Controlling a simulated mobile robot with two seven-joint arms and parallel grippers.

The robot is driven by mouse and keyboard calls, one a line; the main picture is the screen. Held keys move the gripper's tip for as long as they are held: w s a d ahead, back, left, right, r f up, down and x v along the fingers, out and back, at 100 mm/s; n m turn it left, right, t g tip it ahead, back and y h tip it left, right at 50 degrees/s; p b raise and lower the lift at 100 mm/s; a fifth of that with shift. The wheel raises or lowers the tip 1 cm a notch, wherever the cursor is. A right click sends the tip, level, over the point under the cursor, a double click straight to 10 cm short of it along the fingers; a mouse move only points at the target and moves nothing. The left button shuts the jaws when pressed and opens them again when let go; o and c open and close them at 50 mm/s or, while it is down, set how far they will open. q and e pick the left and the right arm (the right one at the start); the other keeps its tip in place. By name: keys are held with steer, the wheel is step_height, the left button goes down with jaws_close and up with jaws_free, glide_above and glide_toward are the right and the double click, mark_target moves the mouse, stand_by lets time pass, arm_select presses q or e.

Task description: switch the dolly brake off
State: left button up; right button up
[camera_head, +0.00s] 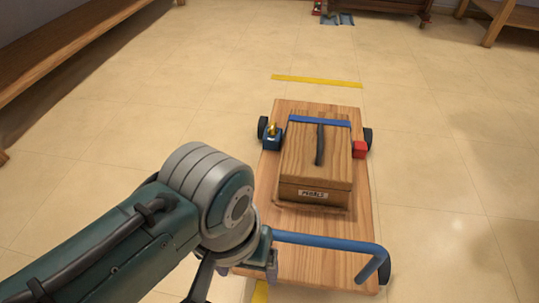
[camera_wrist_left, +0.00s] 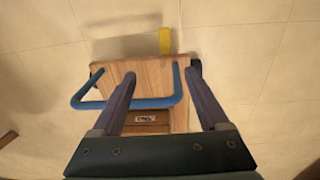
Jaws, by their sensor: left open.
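The dolly (camera_head: 310,257) is a flat wooden board with dark wheels and a blue push handle (camera_head: 325,241) at its near end. A blue block with a yellow lever (camera_head: 272,131) sits at its left edge near the far-left wheel; the lever appears raised. Which one is the brake is not labelled. My left gripper (camera_head: 236,272) is open and empty at the dolly's near-left corner, beside the handle, well short of both blocks. In the left wrist view its two fingers (camera_wrist_left: 158,74) are spread above the dolly and handle (camera_wrist_left: 150,103).
A wooden crate with a label (camera_head: 316,190), a dark lid handle and a blue strap covers the dolly's middle. A yellow floor strip (camera_head: 317,81) lies beyond. A wooden bench (camera_head: 70,50) stands at left. The tiled floor on both sides is clear.

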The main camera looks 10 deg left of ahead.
arm_select(q)
steer(key=b, duration=1.5)
glide_above(260, 298)
steer(key=s, duration=0.2)
step_height(260, 298, down, 19)
steer(key=shift+y, duration=0.3)
steer(key=f+b, duration=0.4)
steer(key=f, duration=0.1)
steer(key=f+b, duration=0.5)
steer(key=shift+w+a, duration=0.1)
steer(key=shift+w, duration=0.1)
steer(key=shift+r, duration=0.1)
jaws_close()
